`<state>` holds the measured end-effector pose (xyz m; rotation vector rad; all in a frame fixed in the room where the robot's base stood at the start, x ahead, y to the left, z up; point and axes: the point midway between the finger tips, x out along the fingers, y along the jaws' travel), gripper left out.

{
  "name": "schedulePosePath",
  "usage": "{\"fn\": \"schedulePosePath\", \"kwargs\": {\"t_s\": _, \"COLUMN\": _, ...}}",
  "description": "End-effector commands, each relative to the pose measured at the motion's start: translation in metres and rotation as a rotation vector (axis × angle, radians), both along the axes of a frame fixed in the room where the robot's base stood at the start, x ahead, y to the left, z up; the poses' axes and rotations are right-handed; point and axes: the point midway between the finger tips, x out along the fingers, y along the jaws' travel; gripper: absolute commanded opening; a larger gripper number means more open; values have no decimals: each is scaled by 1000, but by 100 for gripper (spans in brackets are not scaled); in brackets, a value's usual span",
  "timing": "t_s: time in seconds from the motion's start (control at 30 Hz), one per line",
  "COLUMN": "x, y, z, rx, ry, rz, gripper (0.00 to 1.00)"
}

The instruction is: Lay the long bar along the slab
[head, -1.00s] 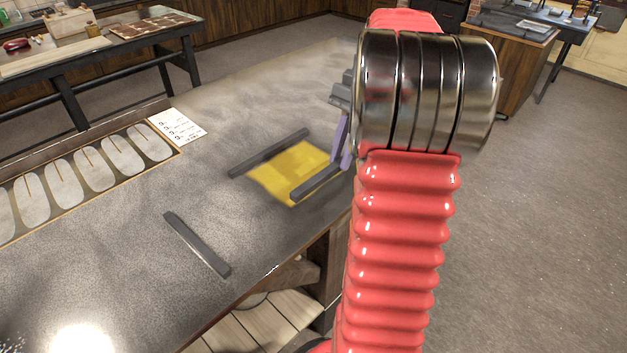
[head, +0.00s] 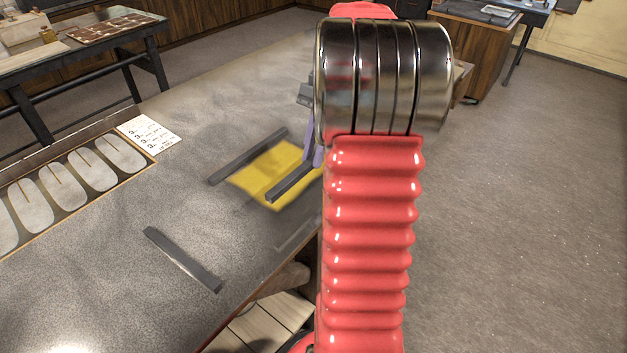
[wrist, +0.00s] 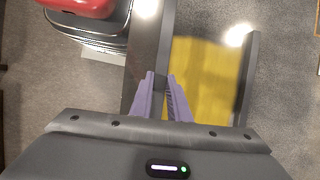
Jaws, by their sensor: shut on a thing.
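The yellow slab (head: 252,180) lies flat on the grey table; it also shows in the wrist view (wrist: 207,75). My gripper (wrist: 161,80) is shut on a long dark bar (head: 289,184), which runs along the slab's near side in the head view and on the slab's left in the wrist view (wrist: 168,30). Whether the held bar touches the slab or table, I cannot tell. A second dark bar (head: 248,156) lies along the slab's far side and shows on the right in the wrist view (wrist: 249,70). My arm hides the slab's right end in the head view.
A third dark bar (head: 183,260) lies on the table to the left, nearer the front. A panel with pale oval shapes (head: 60,195) and a white printed card (head: 150,133) are at the left. The table (head: 150,210) is bare between these; its near edge runs close to the slab.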

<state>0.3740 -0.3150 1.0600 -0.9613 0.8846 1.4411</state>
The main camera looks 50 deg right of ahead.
Motion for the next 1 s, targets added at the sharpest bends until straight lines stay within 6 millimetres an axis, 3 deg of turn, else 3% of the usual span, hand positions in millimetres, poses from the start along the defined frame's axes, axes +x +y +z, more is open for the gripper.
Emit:
{"fn": "schedulePosePath", "kwargs": {"t_s": 0.3, "x": 1, "y": 1, "z": -40, "rx": 0, "ry": 0, "rz": 1, "gripper": 0}}
{"fn": "schedulePosePath", "kwargs": {"t_s": 0.73, "x": 1, "y": 1, "z": -45, "rx": 1, "ry": 0, "rz": 3, "gripper": 0}}
{"fn": "schedulePosePath", "kwargs": {"t_s": 1.0, "x": 1, "y": 2, "z": -73, "rx": 2, "ry": 1, "rz": 4, "gripper": 0}}
